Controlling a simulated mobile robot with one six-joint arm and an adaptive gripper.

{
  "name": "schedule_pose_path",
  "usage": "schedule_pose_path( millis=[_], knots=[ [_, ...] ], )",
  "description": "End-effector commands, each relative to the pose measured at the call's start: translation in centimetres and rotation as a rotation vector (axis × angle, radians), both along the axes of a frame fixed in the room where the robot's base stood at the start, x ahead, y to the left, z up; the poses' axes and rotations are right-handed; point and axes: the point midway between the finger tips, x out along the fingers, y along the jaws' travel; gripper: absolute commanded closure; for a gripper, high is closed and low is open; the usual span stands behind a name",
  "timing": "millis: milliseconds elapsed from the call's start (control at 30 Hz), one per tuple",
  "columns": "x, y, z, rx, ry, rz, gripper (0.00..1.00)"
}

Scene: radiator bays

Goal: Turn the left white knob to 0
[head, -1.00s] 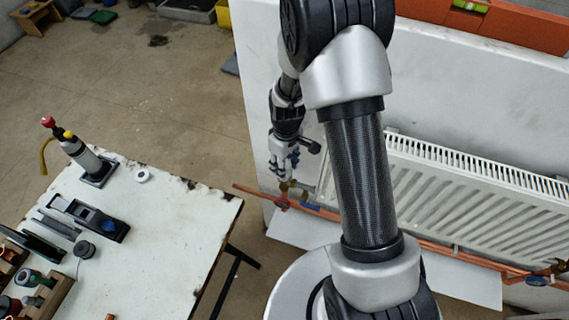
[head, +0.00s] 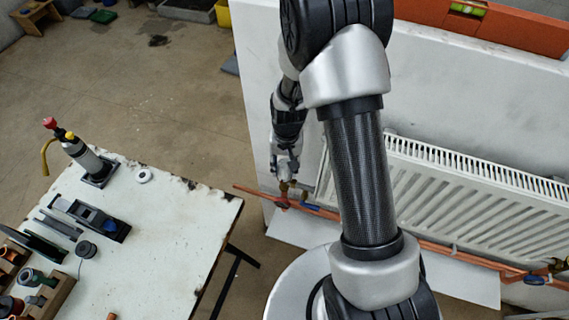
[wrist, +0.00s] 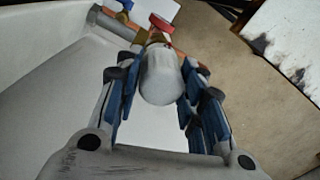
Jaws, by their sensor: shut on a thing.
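The left white knob (wrist: 161,78) shows as a pale, rounded cylinder in the middle of the wrist view, at the end of a brass valve on the copper pipe. My gripper (wrist: 160,88) has its blue-padded fingers on both sides of the knob and is shut on it. No numbers or marks on the knob can be read. In the head view my gripper (head: 287,176) is at the left end of the radiator (head: 470,190), just above the copper pipe, and it hides the knob.
A red valve handle (wrist: 161,23) is just beyond the knob, and a blue handle (wrist: 126,4) is near the top edge. The white worktable (head: 165,225) with tools stands left of my arm. An orange spirit level (head: 500,25) lies on the panel top. Open floor lies behind the table.

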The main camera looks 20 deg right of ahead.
Motion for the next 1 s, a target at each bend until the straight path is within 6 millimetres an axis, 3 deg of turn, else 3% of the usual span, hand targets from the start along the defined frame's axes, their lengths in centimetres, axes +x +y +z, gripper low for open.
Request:
schedule_pose_path(
  millis=[333,900,933,1000],
  knots=[
    [-0.03,0.02,0.02,0.0,0.001,-0.144,0.88],
    [-0.03,0.01,-0.01,0.0,0.0,-0.173,0.88],
    [-0.03,0.01,-0.01,0.0,0.0,-0.173,0.62],
    [-0.03,0.01,-0.01,0.0,0.0,-0.172,0.57]
  ],
)
